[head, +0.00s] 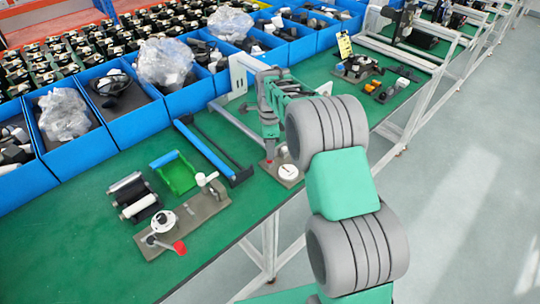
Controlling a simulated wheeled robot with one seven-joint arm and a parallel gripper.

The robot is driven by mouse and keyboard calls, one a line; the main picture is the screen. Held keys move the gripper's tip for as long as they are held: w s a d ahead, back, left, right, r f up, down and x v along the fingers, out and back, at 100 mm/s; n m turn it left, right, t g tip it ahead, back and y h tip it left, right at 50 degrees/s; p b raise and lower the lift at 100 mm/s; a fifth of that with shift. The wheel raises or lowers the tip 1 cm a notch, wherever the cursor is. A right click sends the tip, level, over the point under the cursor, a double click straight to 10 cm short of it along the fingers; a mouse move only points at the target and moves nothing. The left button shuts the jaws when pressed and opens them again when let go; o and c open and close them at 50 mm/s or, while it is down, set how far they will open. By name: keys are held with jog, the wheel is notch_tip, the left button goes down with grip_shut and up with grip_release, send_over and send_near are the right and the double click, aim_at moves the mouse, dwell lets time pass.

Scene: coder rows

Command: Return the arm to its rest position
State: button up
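My arm, with grey joints and green links, rises from the bottom right and reaches over the front edge of the green table (85,262). My gripper (269,155) points down at the far end of the arm, above or beside a small plate with a white round part (288,172). The fingers are small and partly overlapped by the arm's end, so I cannot tell whether they are open or shut. No held thing is clear to see.
Blue bins (95,148) with parts line the table's back. A fixture with a red knob (180,247), a green tray (177,176) and a black-and-blue frame (213,155) stand left of my gripper. White frames (398,57) stand at right. The floor (455,200) right of the table is clear.

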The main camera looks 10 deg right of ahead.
jog(key=shift+r+p, duration=0.35)
jog(key=shift+r, duration=0.55)
jog(key=shift+s+f, duration=0.1)
jog(key=s+r+n+t, duration=0.2)
jog(key=s+r+n, duration=0.6)
jog(key=s+r, duration=0.35)
jog(key=s+r+n+t, duration=0.1)
jog(key=s+n+t, duration=0.1)
jog(key=s+n, duration=0.9)
jog(key=s, duration=0.4)
jog(key=shift+r+n, duration=0.3)
